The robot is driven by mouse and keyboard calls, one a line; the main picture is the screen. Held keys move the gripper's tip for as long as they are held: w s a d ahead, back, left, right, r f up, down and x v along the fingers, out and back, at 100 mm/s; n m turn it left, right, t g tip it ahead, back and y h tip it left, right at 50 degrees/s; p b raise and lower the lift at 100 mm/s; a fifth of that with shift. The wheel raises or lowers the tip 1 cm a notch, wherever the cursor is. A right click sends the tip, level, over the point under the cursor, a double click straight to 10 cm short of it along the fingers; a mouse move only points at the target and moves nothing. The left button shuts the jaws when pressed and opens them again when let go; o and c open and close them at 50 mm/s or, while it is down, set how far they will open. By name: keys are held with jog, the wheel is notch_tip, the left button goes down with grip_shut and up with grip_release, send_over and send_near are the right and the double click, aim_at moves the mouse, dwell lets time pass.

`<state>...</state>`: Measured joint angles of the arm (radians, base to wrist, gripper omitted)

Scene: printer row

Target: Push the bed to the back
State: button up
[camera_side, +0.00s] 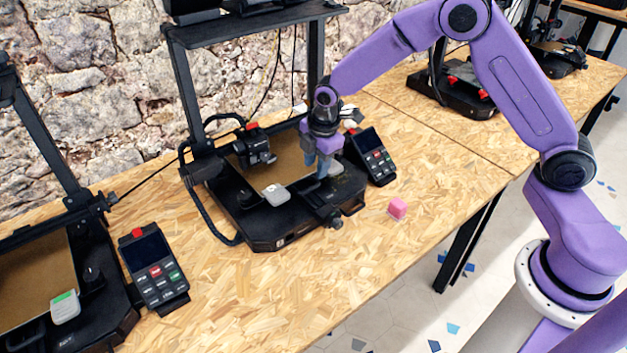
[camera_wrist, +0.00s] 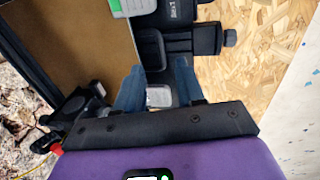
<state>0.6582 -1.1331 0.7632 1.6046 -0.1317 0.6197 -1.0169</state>
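The middle printer's bed (camera_side: 284,167) is a flat brown-gold plate on a black base, with a pale grey tab (camera_side: 275,194) at its front edge. The bed also fills the upper left of the wrist view (camera_wrist: 75,35). My gripper (camera_side: 323,170) points down at the bed's right side, low over the black base. In the wrist view its two blue fingers (camera_wrist: 158,86) stand apart, with a small pale grey piece (camera_wrist: 159,97) showing between them. I cannot tell whether the fingers touch the bed or that piece.
The print head (camera_side: 255,147) hangs over the bed's left part under the black frame. A keypad (camera_side: 371,155) stands close right of my gripper. Another printer and keypad (camera_side: 155,272) are at left; the table's front right is clear.

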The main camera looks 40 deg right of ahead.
aim_at(313, 186)
jog(key=f, duration=0.4)
jog(key=w+f, duration=0.1)
jog(key=f, duration=0.1)
jog(key=shift+f, duration=0.3)
grip_shut()
